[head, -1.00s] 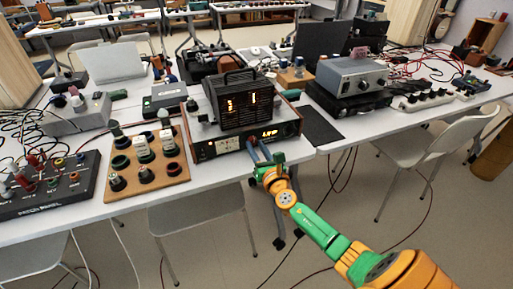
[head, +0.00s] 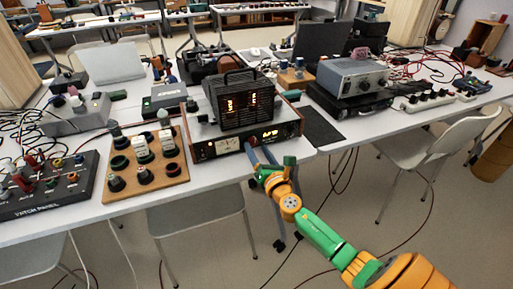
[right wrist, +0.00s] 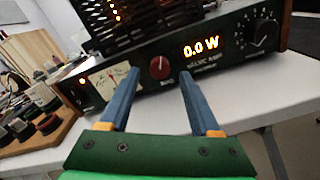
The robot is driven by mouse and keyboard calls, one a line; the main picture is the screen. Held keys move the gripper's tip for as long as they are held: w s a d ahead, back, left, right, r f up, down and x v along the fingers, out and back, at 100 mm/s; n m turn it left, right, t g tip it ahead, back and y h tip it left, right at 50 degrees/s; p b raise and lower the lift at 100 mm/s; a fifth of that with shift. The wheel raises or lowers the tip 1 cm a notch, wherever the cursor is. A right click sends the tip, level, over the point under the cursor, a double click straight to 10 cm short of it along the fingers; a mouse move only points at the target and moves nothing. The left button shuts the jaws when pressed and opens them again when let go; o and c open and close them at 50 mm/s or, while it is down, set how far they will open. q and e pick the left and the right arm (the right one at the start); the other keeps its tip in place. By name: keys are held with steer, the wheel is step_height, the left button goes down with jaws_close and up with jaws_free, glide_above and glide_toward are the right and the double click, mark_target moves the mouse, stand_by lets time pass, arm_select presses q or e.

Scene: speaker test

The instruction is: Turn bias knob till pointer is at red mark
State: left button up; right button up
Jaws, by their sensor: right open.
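The amplifier (head: 222,147) is a dark-fronted box with wooden ends at the table's front edge. Its red bias knob (right wrist: 159,67) shows in the right wrist view, between the meter and the lit "0.0 W" display. The knob's pointer and a red mark are too small to make out. My right gripper (right wrist: 160,76) is open, its two blue fingers pointing at the panel on either side of the knob in the picture. I cannot tell whether they touch it. My left gripper is not in view.
A lit dark cage unit (head: 242,101) sits on the amplifier. A wooden board of dark cups (head: 145,168) stands left, with a patch panel (head: 45,188) beyond it. A larger black knob (right wrist: 265,31) is at the amplifier's right.

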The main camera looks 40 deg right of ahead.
steer(key=v, duration=0.6)
